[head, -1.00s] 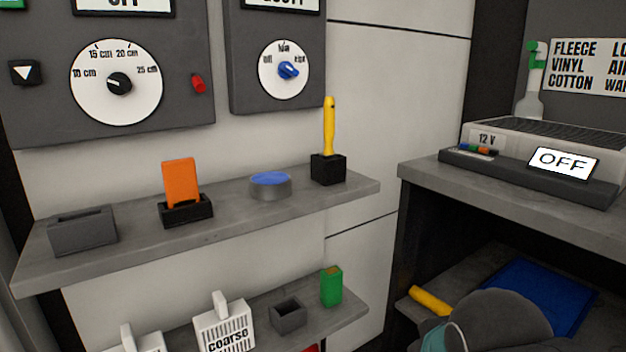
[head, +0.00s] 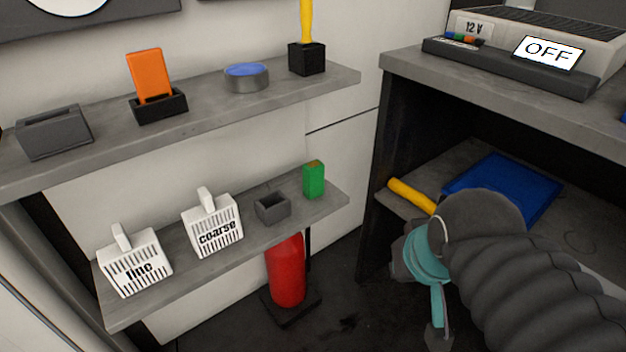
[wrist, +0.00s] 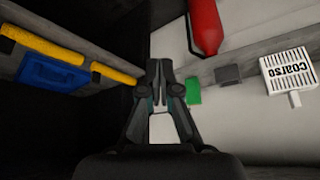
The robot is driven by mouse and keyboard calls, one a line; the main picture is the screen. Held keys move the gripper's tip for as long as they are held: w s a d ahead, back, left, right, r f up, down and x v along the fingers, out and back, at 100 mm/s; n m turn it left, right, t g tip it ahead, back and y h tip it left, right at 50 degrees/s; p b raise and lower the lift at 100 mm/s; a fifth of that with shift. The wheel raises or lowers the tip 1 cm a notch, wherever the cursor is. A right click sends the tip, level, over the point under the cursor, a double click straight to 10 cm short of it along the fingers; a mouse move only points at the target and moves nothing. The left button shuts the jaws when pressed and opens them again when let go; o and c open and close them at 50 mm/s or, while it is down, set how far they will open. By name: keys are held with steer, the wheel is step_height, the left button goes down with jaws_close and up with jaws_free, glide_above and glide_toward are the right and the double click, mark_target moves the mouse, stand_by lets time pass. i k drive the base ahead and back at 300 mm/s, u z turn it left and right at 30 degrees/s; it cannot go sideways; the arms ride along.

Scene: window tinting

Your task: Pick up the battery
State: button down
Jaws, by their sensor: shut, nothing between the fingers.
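A small upright green block (head: 314,180), which looks like the battery, stands at the right end of the lower wall shelf, beside a small grey open box (head: 272,207). In the wrist view the green block (wrist: 193,91) is just right of my fingers and partly hidden by them. My gripper (head: 438,338) hangs right of and nearer than the lower shelf in the head view, apart from the block. In the wrist view my gripper (wrist: 159,66) has its fingertips together with nothing between them.
White baskets marked fine (head: 136,265) and coarse (head: 213,226) share the lower shelf (head: 180,272). A red cylinder (head: 287,272) stands below it. A dark cabinet at right holds a blue panel (head: 503,187) and a yellow roll (head: 411,195). The upper shelf (head: 205,104) overhangs.

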mark_target(313, 172)
steer(key=z, duration=3)
steer(key=k, duration=1.15)
steer(key=u, duration=1.3)
